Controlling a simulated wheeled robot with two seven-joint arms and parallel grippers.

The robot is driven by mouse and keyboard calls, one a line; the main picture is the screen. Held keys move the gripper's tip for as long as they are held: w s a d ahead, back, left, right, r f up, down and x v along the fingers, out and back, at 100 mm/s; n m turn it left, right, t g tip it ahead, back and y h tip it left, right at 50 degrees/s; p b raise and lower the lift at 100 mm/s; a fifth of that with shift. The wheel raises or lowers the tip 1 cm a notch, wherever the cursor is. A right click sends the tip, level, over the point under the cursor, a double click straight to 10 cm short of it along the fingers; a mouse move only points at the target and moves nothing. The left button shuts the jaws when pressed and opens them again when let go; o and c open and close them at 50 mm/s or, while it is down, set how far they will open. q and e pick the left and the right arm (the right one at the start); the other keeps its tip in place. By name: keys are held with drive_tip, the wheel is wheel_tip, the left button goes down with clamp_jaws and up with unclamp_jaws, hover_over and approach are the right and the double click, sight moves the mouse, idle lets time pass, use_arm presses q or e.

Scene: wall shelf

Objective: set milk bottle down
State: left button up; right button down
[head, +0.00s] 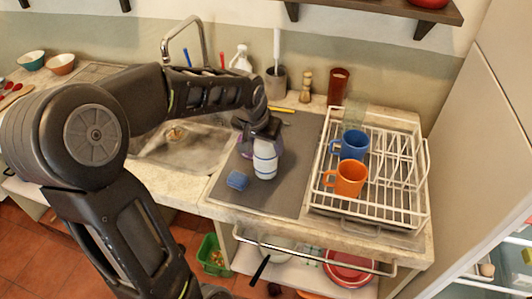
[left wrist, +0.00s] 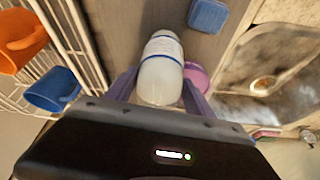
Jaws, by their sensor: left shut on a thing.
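The milk bottle (head: 265,160) is white with a blue band. It is upright, at the grey mat (head: 292,195) between the sink and the dish rack. My left gripper (head: 262,137) is shut on its upper part from above and behind. In the left wrist view the bottle (left wrist: 161,75) lies between the two purple-grey fingers of the left gripper (left wrist: 158,92). I cannot tell for sure whether its base touches the mat. My right gripper is not in view.
A blue sponge (head: 238,181) lies left of the bottle. A purple item (left wrist: 197,78) is close beside the bottle. The white dish rack (head: 322,190) with a blue mug (head: 353,145) and an orange mug (head: 348,179) stands right. The sink (head: 165,152) is left. The mat's front is clear.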

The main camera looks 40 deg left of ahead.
use_arm(q)
clamp_jaws()
drive_tip(key=shift+r, duration=0.1)
idle(0.3)
wheel_tip(320, 180, up, 10)
drive_tip(key=shift+b, duration=0.55)
idle(0.6)
